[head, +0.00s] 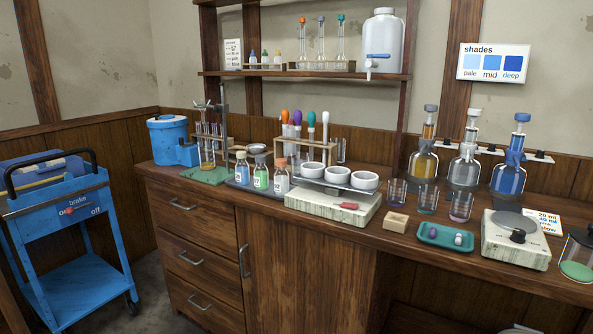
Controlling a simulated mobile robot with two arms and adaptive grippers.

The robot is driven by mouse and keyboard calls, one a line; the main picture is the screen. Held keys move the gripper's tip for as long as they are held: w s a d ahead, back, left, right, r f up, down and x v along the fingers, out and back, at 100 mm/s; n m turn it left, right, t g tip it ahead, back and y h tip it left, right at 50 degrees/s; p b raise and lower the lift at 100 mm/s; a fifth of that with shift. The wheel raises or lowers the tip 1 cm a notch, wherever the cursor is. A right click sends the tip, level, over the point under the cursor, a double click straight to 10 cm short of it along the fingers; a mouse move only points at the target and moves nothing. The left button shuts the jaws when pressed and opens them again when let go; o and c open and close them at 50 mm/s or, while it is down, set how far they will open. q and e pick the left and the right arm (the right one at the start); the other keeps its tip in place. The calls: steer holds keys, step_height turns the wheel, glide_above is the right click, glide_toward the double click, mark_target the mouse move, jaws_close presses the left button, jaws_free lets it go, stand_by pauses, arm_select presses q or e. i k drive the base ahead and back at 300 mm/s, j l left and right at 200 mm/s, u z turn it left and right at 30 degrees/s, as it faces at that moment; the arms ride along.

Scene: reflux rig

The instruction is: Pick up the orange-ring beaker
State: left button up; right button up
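Three small glass beakers stand in a row on the wooden bench, right of centre: a left beaker (396,192), a middle beaker (428,200) and a right beaker (461,207). They are upright and look empty. The right one has a pinkish tint and the other two look bluish. They are too small here for me to tell which one has an orange ring. Neither of my grippers is in view.
A wooden block (396,222) and a teal tray (430,234) with small items lie in front of the beakers. A hotplate (515,250) stands to the right. Three tall flasks (465,172) stand behind. A white balance (333,204) with bowls is left. A blue cart (62,220) stands far left.

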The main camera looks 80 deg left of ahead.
mark_target(206, 149)
steer(key=u, duration=3.15)
steer(key=i+j+z, duration=0.2)
steer(key=i, duration=0.15)
